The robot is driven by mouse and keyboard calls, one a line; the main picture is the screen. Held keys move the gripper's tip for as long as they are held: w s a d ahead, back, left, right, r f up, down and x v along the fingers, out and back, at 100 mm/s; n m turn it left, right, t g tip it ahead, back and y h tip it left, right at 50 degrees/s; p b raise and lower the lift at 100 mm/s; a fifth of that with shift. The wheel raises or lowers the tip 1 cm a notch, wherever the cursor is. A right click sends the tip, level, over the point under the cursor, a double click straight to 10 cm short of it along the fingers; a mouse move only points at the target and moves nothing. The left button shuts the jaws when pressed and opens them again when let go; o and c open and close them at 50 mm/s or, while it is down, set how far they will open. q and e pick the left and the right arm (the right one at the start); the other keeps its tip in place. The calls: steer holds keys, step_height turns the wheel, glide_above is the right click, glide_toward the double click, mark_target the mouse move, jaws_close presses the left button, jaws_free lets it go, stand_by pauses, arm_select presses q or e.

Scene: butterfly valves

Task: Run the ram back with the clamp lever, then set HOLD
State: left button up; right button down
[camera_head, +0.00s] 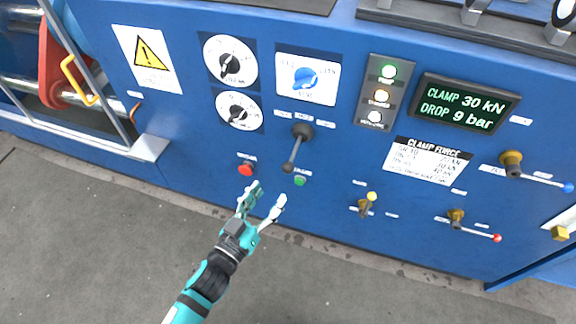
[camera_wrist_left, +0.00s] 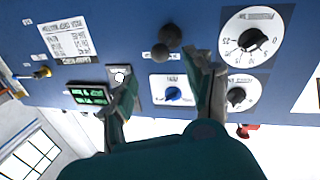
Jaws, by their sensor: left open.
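A black lever (camera_head: 294,152) with a round base stands on the blue panel below a blue rotary selector (camera_head: 305,78); their small labels are unreadable. In the left wrist view the lever's dark round knob (camera_wrist_left: 170,36) lies ahead of and between the fingers, apart from them; the selector (camera_wrist_left: 173,94) shows there too. My left gripper (camera_head: 264,197) is open and empty, in front of the panel, below and left of the lever. A lit display (camera_head: 465,103) reads CLAMP 30 kN, DROP 9 bar. Which selector position is HOLD cannot be read. My right gripper is not in view.
A red button (camera_head: 246,169) and a green button (camera_head: 300,180) flank the lever's lower end. Small valve levers (camera_head: 476,231) stick out at right. The grey floor is clear.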

mark_target(288, 168)
arm_select(q)
steer(key=x, duration=1)
steer(key=shift+w+f, duration=0.1)
jaws_close()
